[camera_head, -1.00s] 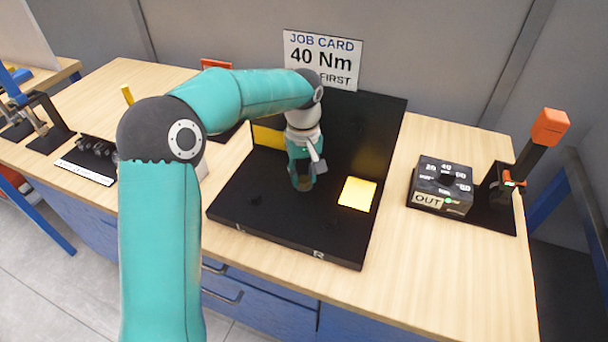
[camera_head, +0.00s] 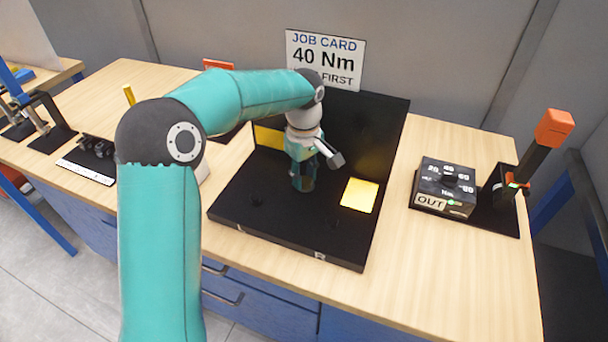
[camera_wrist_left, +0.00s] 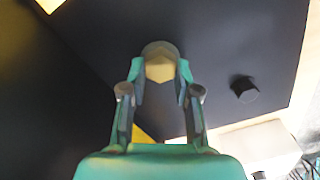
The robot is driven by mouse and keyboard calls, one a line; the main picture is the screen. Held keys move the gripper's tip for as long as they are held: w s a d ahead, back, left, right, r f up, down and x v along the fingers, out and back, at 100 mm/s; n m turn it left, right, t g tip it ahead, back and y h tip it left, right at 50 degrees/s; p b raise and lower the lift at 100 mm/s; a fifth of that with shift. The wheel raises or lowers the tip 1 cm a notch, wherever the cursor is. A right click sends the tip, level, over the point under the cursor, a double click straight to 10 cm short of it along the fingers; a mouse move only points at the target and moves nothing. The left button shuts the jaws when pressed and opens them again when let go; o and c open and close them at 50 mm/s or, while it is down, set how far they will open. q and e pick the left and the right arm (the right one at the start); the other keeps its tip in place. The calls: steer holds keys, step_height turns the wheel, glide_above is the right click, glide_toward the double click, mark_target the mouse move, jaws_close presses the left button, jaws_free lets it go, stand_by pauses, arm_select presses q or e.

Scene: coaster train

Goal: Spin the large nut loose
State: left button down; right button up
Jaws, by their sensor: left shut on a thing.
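The large nut (camera_wrist_left: 159,70) shows in the left wrist view as a brass-coloured hex face with a grey-brown rounded part just beyond it. My left gripper (camera_wrist_left: 160,80) is shut on it, with one finger on each side. In the head view my left gripper (camera_head: 303,183) points down over the black board (camera_head: 285,228), and the nut is mostly hidden by the fingers there. My right gripper is in neither view.
A glowing yellow square (camera_head: 360,195) lies right of the gripper on the board. A small black peg (camera_head: 257,200) stands to its left. A dial box (camera_head: 447,186) and an orange-handled tool (camera_head: 553,128) stand at the right. A job card (camera_head: 324,60) reads 40 Nm.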

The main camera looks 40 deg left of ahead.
mark_target(304, 178)
arm_select(q)
steer(key=c, duration=0.8)
jaws_free()
steer(key=shift+f, duration=0.1)
steer(key=shift+c, duration=0.2)
step_height(304, 178, up, 12)
